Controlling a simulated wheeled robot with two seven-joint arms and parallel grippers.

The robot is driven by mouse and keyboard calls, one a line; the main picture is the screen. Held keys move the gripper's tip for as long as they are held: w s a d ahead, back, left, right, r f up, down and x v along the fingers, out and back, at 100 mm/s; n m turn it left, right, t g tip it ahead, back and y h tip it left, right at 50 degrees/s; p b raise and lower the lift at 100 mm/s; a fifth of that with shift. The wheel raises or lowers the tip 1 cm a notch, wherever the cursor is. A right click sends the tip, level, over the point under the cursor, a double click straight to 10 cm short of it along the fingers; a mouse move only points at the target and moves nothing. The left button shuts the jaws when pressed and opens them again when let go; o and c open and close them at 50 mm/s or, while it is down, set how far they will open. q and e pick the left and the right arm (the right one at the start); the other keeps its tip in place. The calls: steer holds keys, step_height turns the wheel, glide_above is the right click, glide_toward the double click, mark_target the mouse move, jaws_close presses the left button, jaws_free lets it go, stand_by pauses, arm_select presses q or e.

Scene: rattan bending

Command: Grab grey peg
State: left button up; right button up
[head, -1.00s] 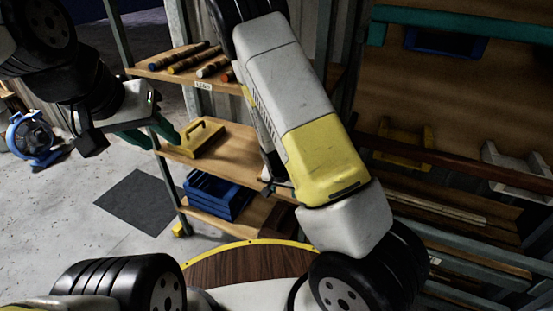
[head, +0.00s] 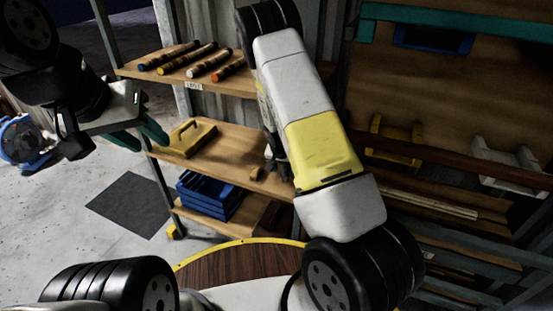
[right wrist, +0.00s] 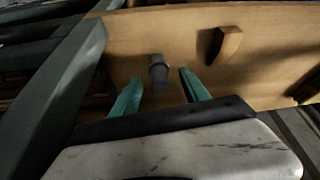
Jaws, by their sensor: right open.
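The grey peg (right wrist: 159,72) is a short dark-grey cylinder with a thicker collar, on the wooden shelf board in the right wrist view. My right gripper (right wrist: 158,78) is open, its two green fingers on either side of the peg in that view. A gap shows between each finger and the peg; how far off it is in depth I cannot tell. In the head view my right gripper (head: 279,170) is at the middle shelf, partly hidden by my arm, and the peg cannot be made out. My left gripper (head: 142,133) hangs at the left with its green fingers apart, empty.
A small wooden block (right wrist: 228,42) is right of the peg. The middle shelf (head: 225,150) also holds a yellow tool (head: 188,138). Several tubes (head: 200,62) lie above; blue bins (head: 209,194) are below. A grey upright (right wrist: 60,90) stands close at left in the wrist view.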

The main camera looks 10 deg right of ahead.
mark_target(285, 173)
steer(key=x, duration=0.4)
steer(key=shift+f, duration=0.35)
jaws_close()
steer(key=shift+r, duration=0.1)
